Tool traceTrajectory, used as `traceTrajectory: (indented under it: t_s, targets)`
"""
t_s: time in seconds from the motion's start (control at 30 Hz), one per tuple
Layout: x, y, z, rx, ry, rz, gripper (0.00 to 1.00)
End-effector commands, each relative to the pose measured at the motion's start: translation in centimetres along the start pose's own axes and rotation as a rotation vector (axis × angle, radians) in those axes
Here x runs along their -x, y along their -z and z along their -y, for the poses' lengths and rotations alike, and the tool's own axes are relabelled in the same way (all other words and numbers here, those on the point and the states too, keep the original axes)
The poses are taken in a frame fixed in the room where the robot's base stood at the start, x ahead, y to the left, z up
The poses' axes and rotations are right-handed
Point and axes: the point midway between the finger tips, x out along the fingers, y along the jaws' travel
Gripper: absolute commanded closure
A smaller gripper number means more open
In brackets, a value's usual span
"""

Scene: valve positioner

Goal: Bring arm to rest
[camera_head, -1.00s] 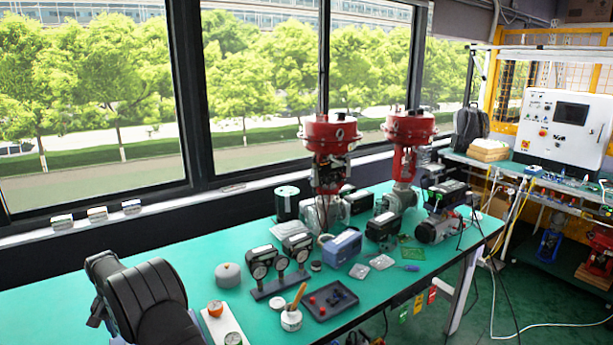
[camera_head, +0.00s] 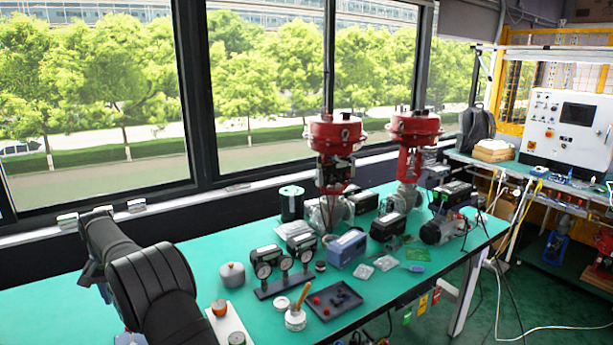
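My arm (camera_head: 150,285) shows as thick black links at the lower left, over the left end of the green workbench (camera_head: 60,310). One link reaches up and away towards the window side, and its far end stands near the sill. My gripper is not seen; the frame shows no fingers. Two red-topped valves (camera_head: 335,135) (camera_head: 414,130) stand upright at the back of the bench, clear of the arm. No object is seen held.
Near the arm lie a white plate with small round parts (camera_head: 228,325), a grey knob-topped lid (camera_head: 232,273) and a gauge stand (camera_head: 285,280). A dark tray (camera_head: 333,300) and a white pot (camera_head: 295,319) sit at the front. A control panel (camera_head: 567,130) stands far right.

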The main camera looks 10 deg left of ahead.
Motion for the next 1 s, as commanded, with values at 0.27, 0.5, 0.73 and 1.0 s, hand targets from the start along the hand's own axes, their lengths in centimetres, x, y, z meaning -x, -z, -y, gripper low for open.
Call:
traceTrajectory:
  t_s: [0.27, 0.5, 0.73, 1.0]
  targets:
    - [5.7, 0.1, 0.0, 0.000, 0.001, -0.003, 0.58]
    - [1.4, -0.1, -0.1, 0.000, -0.003, 0.005, 0.58]
    - [-3.2, -0.1, 0.0, 0.000, -0.003, 0.005, 0.58]
    - [-8.7, -0.1, 0.0, 0.000, -0.002, 0.005, 0.58]
